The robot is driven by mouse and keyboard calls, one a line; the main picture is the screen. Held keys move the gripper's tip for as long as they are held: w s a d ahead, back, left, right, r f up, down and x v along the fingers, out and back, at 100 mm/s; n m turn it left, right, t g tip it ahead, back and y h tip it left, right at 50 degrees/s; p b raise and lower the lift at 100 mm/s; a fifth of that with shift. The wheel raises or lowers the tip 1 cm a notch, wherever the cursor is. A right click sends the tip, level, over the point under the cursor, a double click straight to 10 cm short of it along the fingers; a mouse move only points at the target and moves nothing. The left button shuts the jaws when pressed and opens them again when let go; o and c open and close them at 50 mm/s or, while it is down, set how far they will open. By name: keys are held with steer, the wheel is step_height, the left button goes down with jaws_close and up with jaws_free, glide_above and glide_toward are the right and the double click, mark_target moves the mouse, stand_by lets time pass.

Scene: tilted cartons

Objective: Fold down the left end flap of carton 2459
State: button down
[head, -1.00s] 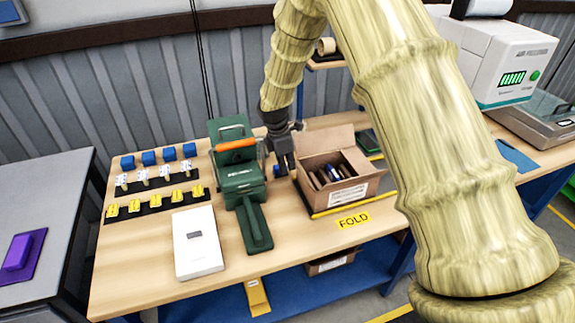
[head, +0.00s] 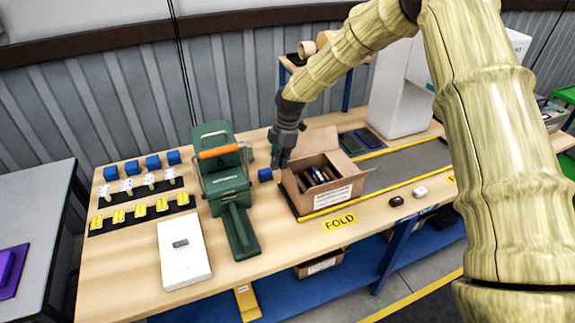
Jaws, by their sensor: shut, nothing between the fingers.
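One open brown carton (head: 345,191) stands on the workbench beside the yellow FOLD mark. Its white label is too small to read, so I cannot confirm the number 2459. Its back flap (head: 318,141) stands up and its right side flap (head: 343,163) is raised. Dark items (head: 312,177) lie inside. My gripper (head: 279,164) is shut and empty, pointing down at the carton's upper left end. It partly hides that end, so I cannot tell how the left end flap lies or whether I touch it.
A white box (head: 183,249) lies at the front left. Yellow strips border a grey lane (head: 400,162) on the right.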

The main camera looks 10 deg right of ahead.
steer(key=d+y, duration=0.1)
steer(key=d+y+b, duration=0.2)
steer(key=shift+w+r+g+y, duration=0.2)
steer(key=shift+w+g+y, duration=0.1)
steer(key=w+d+f+g+y+b, duration=0.1)
steer(key=d+y+b, duration=0.7)
steer(key=b, duration=1.2)
steer(key=shift+w+f+g+y, duration=0.25)
steer(key=shift+f+y, duration=0.25)
steer(key=shift+f, duration=0.4)
steer(key=shift+d+b, duration=0.2)
steer(key=shift+b, duration=0.1)
steer(key=shift+r, duration=0.1)
